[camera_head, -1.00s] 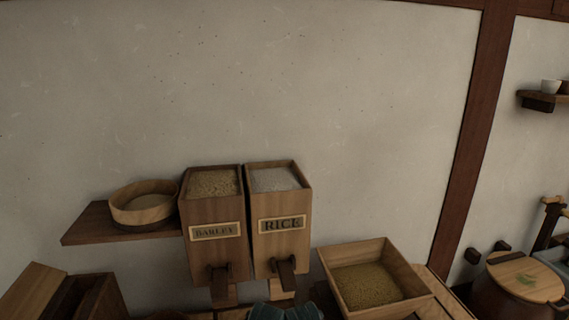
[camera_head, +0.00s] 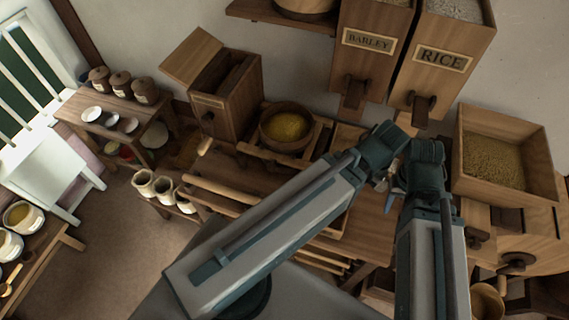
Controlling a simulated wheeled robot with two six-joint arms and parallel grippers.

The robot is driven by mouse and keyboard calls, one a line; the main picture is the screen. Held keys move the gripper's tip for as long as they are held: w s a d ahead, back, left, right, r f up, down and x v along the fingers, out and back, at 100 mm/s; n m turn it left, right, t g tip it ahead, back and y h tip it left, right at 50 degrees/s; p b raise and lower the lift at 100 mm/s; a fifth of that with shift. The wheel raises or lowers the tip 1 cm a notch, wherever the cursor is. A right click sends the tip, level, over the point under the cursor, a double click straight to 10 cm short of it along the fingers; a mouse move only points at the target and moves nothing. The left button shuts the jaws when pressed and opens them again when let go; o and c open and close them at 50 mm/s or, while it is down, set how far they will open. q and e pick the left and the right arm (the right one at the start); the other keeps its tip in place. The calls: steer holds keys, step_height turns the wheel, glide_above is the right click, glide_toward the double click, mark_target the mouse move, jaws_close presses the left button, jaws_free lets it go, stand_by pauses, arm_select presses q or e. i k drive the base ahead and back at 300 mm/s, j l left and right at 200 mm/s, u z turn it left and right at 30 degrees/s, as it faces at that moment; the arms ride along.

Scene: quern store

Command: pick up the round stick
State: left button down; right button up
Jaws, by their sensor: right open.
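Pale wooden rods lie along the left part of the worktable; a long one (camera_head: 222,189) is partly covered by my left arm at its right end. Another pale bar (camera_head: 272,157) runs in front of the bowl. I cannot tell for sure which one is the round stick. My right gripper (camera_head: 388,190) is open over the table's right part, well to the right of the rods, with nothing seen between its fingers. My left arm reaches across the middle to beside the right wrist; its gripper's fingers are not clearly visible.
A bowl of yellow grain (camera_head: 286,128) stands behind the rods, next to a wooden box mill (camera_head: 225,95). Barley (camera_head: 366,40) and rice (camera_head: 443,57) bins hang behind. A grain-filled wooden box (camera_head: 505,160) is at right. Small jars (camera_head: 165,188) stand at left; floor there is open.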

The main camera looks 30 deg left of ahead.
mark_target(241, 197)
steer(key=k+l+u, duration=0.15)
steer(key=u, duration=1.75)
